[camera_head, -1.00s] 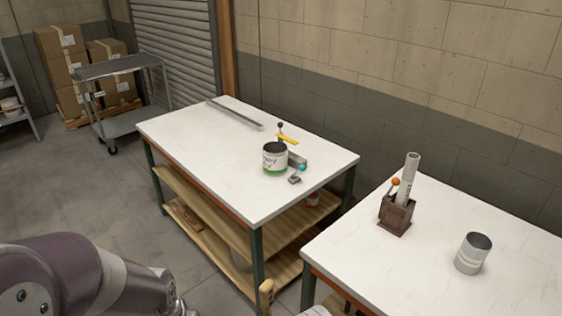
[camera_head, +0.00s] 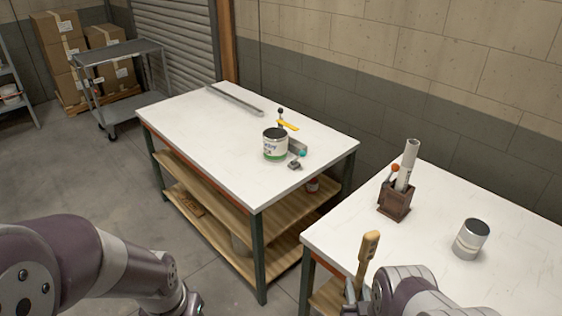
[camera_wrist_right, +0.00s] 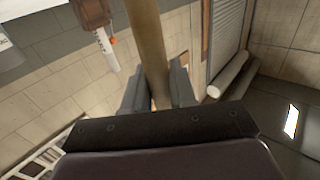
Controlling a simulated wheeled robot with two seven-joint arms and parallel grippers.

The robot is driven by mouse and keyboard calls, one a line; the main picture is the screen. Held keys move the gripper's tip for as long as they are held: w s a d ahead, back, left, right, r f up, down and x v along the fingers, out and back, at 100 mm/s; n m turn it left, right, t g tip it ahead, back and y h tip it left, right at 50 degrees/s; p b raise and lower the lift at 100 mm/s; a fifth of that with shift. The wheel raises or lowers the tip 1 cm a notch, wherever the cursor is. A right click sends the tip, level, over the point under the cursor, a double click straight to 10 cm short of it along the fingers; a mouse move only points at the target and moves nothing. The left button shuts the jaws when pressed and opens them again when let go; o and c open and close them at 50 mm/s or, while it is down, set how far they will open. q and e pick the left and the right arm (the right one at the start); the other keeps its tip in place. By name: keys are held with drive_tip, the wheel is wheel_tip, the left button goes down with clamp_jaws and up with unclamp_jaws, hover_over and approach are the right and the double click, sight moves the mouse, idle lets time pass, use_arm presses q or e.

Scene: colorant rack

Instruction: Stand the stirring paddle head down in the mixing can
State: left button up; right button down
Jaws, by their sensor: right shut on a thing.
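My right gripper (camera_head: 356,287) is shut on the wooden stirring paddle (camera_head: 368,250), in front of the right table's near edge. The paddle's light wooden end points up; its lower end is hidden. The right wrist view shows the paddle's shaft (camera_wrist_right: 150,50) between the two fingers (camera_wrist_right: 160,92). A plain grey open can (camera_head: 470,239) stands upright on the right table, apart from the paddle. A labelled white and green can (camera_head: 275,145), open on top, stands on the far table. I cannot tell which is the mixing can.
A brown holder (camera_head: 396,200) with a grey tube and an orange-tipped stick stands on the right table (camera_head: 500,285), behind the paddle. On the far table (camera_head: 200,125) are a yellow-handled tool (camera_head: 288,125) and a long metal bar (camera_head: 235,99). A gap separates the tables.

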drive_tip(key=w+r+p, duration=0.2)
drive_tip(key=w+r, duration=0.3)
drive_tip(key=w, duration=0.2)
drive_tip(key=shift+r, duration=0.25)
drive_tip(key=shift+m+b, duration=0.45)
drive_tip(key=shift+m, duration=4.05)
drive_tip(key=m+b, duration=0.1)
drive_tip(key=m, duration=0.8)
